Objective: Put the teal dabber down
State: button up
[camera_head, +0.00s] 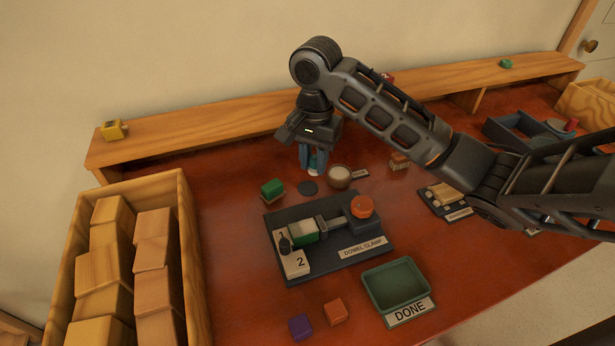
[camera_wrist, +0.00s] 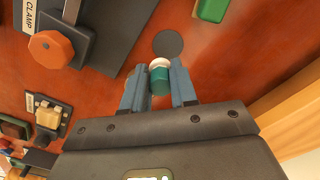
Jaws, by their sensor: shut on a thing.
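The teal dabber (camera_wrist: 159,82) has a white end and sits between the two blue-grey fingers of my gripper (camera_wrist: 158,90) in the wrist view. My gripper is shut on it. In the head view, my gripper (camera_head: 313,164) points down over the back of the red-brown bench, and the fingers hide most of the dabber. A dark round disc (camera_head: 308,187) lies just in front of the fingers, and it also shows beyond the dabber in the wrist view (camera_wrist: 168,44). I cannot tell whether the dabber touches the bench.
A round cup with pale contents (camera_head: 340,176) stands close right of the fingers. A green block (camera_head: 271,189) lies to the left. The dowel clamp (camera_head: 361,206) and the green DONE tray (camera_head: 366,286) are in front. A wooden bin (camera_head: 188,250) stands at left.

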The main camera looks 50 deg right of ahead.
aim_at(307, 189)
jog(key=shift+w+a+f, duration=0.4)
jog(key=shift+w, duration=0.15)
jog(key=shift+f, duration=1.95)
jog(key=shift+f, duration=0.2)
jog(key=o, duration=0.9)
jog(key=shift+o, duration=0.2)
notch_tip(307, 189, up, 12)
jog(key=p, duration=0.2)
jog(key=shift+r, duration=0.2)
